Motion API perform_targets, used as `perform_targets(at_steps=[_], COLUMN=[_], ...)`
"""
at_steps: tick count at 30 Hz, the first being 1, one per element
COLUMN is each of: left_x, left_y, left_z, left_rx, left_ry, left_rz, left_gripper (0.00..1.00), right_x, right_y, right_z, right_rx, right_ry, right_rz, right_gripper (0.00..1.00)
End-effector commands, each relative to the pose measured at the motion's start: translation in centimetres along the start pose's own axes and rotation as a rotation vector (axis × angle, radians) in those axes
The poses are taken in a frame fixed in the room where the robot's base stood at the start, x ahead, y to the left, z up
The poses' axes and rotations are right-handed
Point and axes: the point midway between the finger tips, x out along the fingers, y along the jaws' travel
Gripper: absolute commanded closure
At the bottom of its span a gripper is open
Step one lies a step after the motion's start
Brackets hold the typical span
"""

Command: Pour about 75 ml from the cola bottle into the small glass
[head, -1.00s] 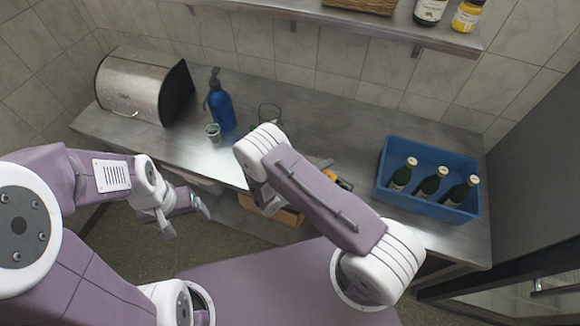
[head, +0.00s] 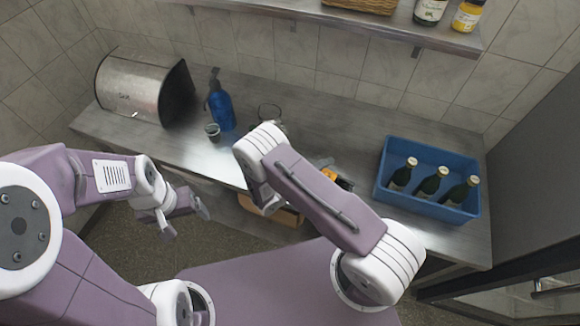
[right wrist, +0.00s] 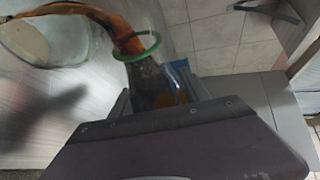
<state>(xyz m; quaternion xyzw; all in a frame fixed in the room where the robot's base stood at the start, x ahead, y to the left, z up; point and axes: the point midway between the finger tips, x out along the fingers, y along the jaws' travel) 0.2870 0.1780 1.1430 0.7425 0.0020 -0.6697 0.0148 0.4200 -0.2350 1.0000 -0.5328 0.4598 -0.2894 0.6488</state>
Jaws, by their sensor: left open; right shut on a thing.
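The small glass (head: 213,131) stands upright on the steel counter, in front of a blue siphon bottle. My right gripper (right wrist: 158,92) is shut on a dark, partly see-through thing that looks like the cola bottle (right wrist: 150,82). Brown-orange colour and a green ring show beyond its fingers. In the head view my right forearm hides most of this; a black and orange part (head: 338,180) shows beside the arm, well right of the small glass. My left gripper (head: 202,207) is open and empty, in front of the counter edge and below the small glass.
A silver bread bin (head: 135,85) and the blue siphon (head: 221,106) stand at the left. A clear glass vessel (head: 270,112) is partly hidden behind my right arm. A blue crate (head: 425,207) with three green bottles is at the right. The back middle counter (head: 330,120) is clear.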

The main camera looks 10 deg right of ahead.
Motion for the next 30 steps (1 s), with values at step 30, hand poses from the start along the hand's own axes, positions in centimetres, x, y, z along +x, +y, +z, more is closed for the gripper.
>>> perform_targets(at_steps=[30], left_x=[0.01], left_y=[0.0], left_z=[0.0], left_rx=[0.0], left_ry=[0.0], left_rz=[0.0], left_gripper=[0.19], right_x=[0.28], right_y=[-0.43], right_z=[-0.91], right_rx=[-0.024], right_ry=[0.007], right_rz=[-0.012], right_gripper=[1.0])
